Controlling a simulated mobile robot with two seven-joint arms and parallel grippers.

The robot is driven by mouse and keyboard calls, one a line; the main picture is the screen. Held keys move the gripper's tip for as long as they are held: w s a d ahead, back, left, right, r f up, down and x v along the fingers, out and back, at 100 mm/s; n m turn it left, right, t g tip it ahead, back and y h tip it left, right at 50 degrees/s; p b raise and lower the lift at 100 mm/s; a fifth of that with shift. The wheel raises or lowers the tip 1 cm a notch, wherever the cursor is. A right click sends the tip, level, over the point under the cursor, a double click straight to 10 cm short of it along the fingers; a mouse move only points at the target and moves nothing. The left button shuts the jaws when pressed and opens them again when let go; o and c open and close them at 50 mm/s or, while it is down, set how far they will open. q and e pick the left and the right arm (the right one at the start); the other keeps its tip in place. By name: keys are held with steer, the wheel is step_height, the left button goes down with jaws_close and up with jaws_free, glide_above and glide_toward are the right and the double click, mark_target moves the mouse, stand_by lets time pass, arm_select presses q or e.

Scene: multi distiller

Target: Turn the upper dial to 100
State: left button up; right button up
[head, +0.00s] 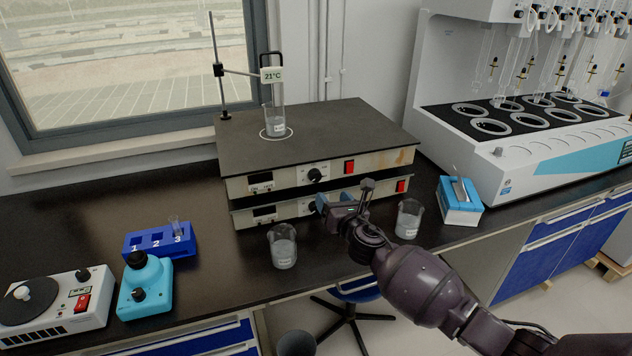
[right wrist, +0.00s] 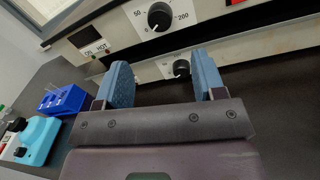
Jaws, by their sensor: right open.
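Two stacked hot plates stand on the bench. The upper dial (head: 315,175) is a black knob on the front of the upper hot plate (head: 243,187). In the right wrist view the upper dial (right wrist: 160,17) shows a scale with 0, 50 and 200, and its white mark points toward 0. My right gripper (head: 333,199) is open and empty, below the upper dial, in front of the lower hot plate. In the right wrist view its blue fingers (right wrist: 160,77) are apart, with the lower dial (right wrist: 181,68) between them. My left gripper is not in view.
Glass beakers stand before the plates, left (head: 283,247) and right (head: 408,219) of my right gripper. A beaker (head: 274,122) sits on the upper plate beside a stand. A blue tube rack (head: 150,243) is left; a blue-white box (head: 460,201) is right.

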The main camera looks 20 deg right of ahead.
mark_target(316, 178)
steer(key=w, duration=0.2)
steer(key=w+b, duration=0.1)
steer(key=w, duration=0.2)
steer(key=w+b, duration=0.1)
steer(key=w, duration=0.1)
steer(key=shift+w+a+f, duration=0.15)
steer(key=shift+w+a, duration=0.2)
steer(key=shift+a, duration=0.05)
steer(key=shift+w, duration=0.65)
steer(key=shift+w+a, duration=0.1)
steer(key=shift+w, duration=0.15)
steer(key=c, duration=0.7)
steer(key=shift+c, duration=1.1)
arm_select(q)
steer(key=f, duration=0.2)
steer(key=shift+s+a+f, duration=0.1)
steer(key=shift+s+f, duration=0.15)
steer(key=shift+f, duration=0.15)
